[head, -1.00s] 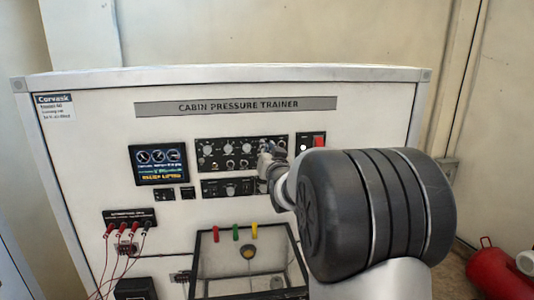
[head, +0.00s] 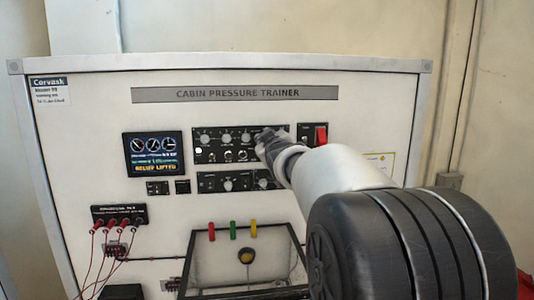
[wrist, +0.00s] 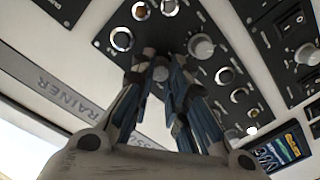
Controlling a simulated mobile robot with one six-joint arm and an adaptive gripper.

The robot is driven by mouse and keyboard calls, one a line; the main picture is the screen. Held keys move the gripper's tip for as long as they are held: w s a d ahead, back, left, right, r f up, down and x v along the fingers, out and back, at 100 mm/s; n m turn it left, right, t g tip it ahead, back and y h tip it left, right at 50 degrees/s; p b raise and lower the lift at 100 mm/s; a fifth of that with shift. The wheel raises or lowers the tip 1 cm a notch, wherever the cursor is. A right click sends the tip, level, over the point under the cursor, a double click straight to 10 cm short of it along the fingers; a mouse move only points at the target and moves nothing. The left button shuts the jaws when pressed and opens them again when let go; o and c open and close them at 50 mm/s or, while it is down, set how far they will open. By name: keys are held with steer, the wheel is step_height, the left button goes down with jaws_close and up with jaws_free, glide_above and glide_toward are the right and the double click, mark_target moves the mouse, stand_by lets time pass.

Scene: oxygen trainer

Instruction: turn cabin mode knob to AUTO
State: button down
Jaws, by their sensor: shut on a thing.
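The cabin pressure trainer (head: 80,140) stands upright in front of me. Its upper black control panel (head: 202,142) carries a row of round knobs and several toggles. My gripper (head: 268,140) is at the right part of this panel and covers part of it. In the wrist view my gripper (wrist: 163,68) is shut on a small round knob (wrist: 160,73), with a finger on each side. I take this for the cabin mode knob, but its label and pointer are hidden or too small to read. A larger grey knob (wrist: 201,46) sits beside the fingers.
A red switch (head: 321,135) is close to the right of my gripper. A lower black panel (head: 205,183) with knobs lies below. A display (head: 153,155) reads RELIEF LIFTED. Red leads (head: 98,250) hang at lower left. A clear-fronted box (head: 212,270) is at bottom centre.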

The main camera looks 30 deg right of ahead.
steer(key=n+b, duration=0.5)
steer(key=n, duration=0.4)
steer(key=shift+a+r+n, duration=0.1)
steer(key=shift+n, duration=0.3)
stand_by(0.4)
steer(key=c, duration=1.5)
jaws_free()
steer(key=shift+g+h, duration=0.3)
steer(key=v, duration=1.2)
